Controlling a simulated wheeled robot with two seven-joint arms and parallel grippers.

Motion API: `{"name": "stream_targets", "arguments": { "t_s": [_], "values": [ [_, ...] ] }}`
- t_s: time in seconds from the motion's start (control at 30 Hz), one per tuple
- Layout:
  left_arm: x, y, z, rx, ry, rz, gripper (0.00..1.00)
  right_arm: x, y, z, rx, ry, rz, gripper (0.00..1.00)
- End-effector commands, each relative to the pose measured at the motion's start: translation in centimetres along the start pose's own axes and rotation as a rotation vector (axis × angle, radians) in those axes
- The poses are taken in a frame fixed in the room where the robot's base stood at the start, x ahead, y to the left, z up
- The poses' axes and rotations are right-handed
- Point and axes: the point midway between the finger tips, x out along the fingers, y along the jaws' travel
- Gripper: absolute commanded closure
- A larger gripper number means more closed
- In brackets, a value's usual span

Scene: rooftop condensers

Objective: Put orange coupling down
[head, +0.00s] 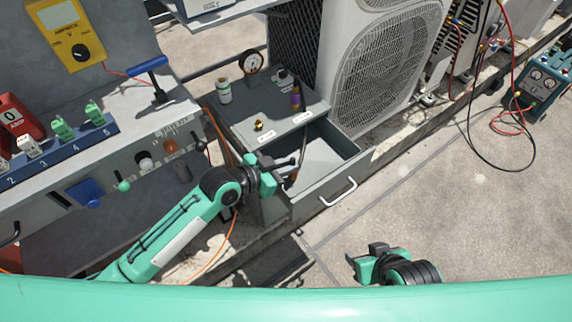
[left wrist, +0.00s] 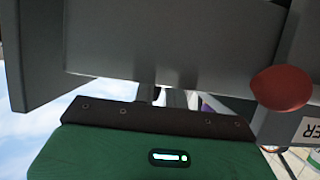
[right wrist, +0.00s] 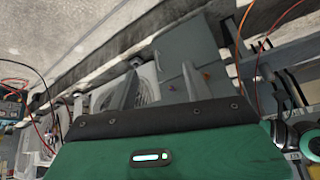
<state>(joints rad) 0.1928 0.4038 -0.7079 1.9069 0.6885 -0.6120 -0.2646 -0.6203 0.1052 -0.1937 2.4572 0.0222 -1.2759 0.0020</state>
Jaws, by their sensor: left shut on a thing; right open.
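My left gripper (head: 284,170) is at the left side of the open grey drawer (head: 345,172), with its fingers over the drawer's edge. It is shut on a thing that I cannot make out. In the left wrist view the fingers (left wrist: 158,96) are mostly hidden behind a grey panel. I cannot clearly pick out the orange coupling. A small brass-coloured fitting (head: 259,125) sits on the cabinet top, apart from my grippers. My right gripper (head: 364,258) is open and empty above the floor, in front of the drawer; its fingers show in the right wrist view (right wrist: 158,90).
A large condenser (head: 385,70) stands behind. A control panel (head: 110,165) is at left. A red knob (left wrist: 281,88) is close in the left wrist view.

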Motion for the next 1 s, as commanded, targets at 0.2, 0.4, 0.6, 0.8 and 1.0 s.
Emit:
{"name": "stream_targets", "arguments": {
  "t_s": [0.2, 0.4, 0.6, 0.8, 1.0],
  "values": [
    [0.3, -0.1, 0.7, 0.000, -0.002, 0.000, 1.00, 0.4, -0.3, -0.3, -0.003, 0.028, -0.009, 0.49],
    [0.3, 0.0, 0.8, 0.000, -0.001, 0.000, 0.66, 0.5, -0.6, -0.4, -0.004, 0.038, -0.015, 0.49],
    [0.3, 0.0, 0.8, 0.000, -0.001, 0.000, 0.66, 0.5, -0.6, -0.4, -0.004, 0.036, -0.015, 0.49],
    [0.1, 0.0, 0.1, 0.000, 0.001, 0.000, 0.66, 0.2, -0.4, -0.1, -0.004, 0.017, -0.009, 0.49],
    [-2.8, -0.1, -0.2, 0.002, -0.003, -0.001, 0.66, -0.9, 0.7, 0.5, 0.005, -0.053, 0.017, 0.49]
  ]
}}
